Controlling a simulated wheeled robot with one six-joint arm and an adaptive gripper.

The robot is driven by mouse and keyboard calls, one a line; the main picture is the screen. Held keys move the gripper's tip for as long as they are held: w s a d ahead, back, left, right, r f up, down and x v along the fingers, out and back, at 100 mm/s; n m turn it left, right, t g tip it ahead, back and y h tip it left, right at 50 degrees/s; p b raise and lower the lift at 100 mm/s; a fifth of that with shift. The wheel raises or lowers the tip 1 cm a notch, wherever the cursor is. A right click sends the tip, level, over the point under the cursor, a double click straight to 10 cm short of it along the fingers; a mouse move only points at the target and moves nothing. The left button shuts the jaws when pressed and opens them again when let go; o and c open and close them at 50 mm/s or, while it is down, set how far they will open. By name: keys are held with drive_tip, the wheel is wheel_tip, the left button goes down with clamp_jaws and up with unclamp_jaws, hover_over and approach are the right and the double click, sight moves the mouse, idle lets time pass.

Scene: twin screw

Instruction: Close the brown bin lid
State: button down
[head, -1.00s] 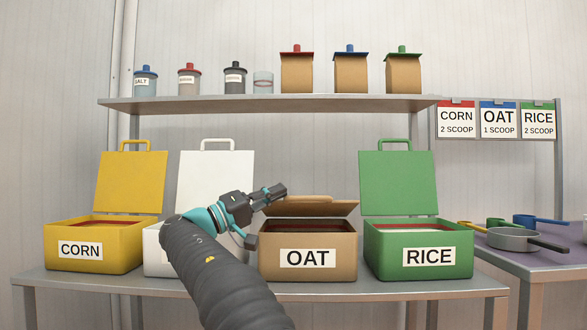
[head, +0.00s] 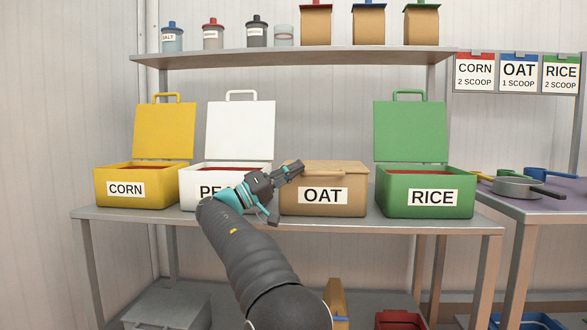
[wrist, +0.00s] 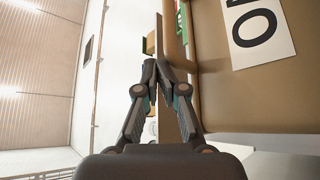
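The brown bin (head: 288,202), labelled OAT, stands on the table between the white and green bins. Its brown lid (head: 345,167) lies flat across the top, with a handle bar (head: 325,174) along its front edge. My gripper (head: 298,168) is at the lid's front left corner, close to the handle; I cannot tell whether it touches. In the wrist view, the gripper's fingertips (wrist: 157,72) are together with nothing visible held between them. The bin's front (wrist: 225,85) and part of its label show there to the right of the fingers.
The yellow CORN bin (head: 133,200), white bin (head: 193,176) and green RICE bin (head: 385,210) stand open with lids upright. My arm crosses in front of the white bin. A shelf (head: 290,54) with jars and bags hangs above. Pans and scoops lie on the right table (head: 520,210).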

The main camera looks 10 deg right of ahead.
drive_tip(key=shift+w+d+f, duration=0.1)
drive_tip(key=shift+w+f, duration=0.2)
drive_tip(key=shift+f, duration=0.4)
drive_tip(key=s+a+r+v, duration=0.1)
drive_tip(key=v, duration=1)
drive_tip(key=s+d+r+n+t+y+p, duration=0.1)
drive_tip(key=s+d+n+y+p, duration=0.3)
drive_tip(key=d, duration=0.8)
drive_tip(key=s+d+f+n+y, duration=0.35)
drive_tip(key=s+d+y, duration=0.3)
drive_tip(key=s, duration=0.35)
drive_tip(key=s+a+f+y+p, duration=0.2)
drive_tip(key=s+f+y, duration=0.2)
drive_tip(key=s, duration=0.5)
drive_tip(key=s+a+f+y+p, duration=0.1)
drive_tip(key=s+f+y, duration=0.3)
drive_tip(key=s, duration=0.5)
drive_tip(key=s+a+f+m+t+y+p, duration=0.1)
drive_tip(key=s+a+f+y, duration=0.3)
drive_tip(key=s+f, duration=0.4)
drive_tip(key=shift+s+p, duration=0.7)
drive_tip(key=shift+p, duration=0.1)
drive_tip(key=shift+a, duration=0.1)
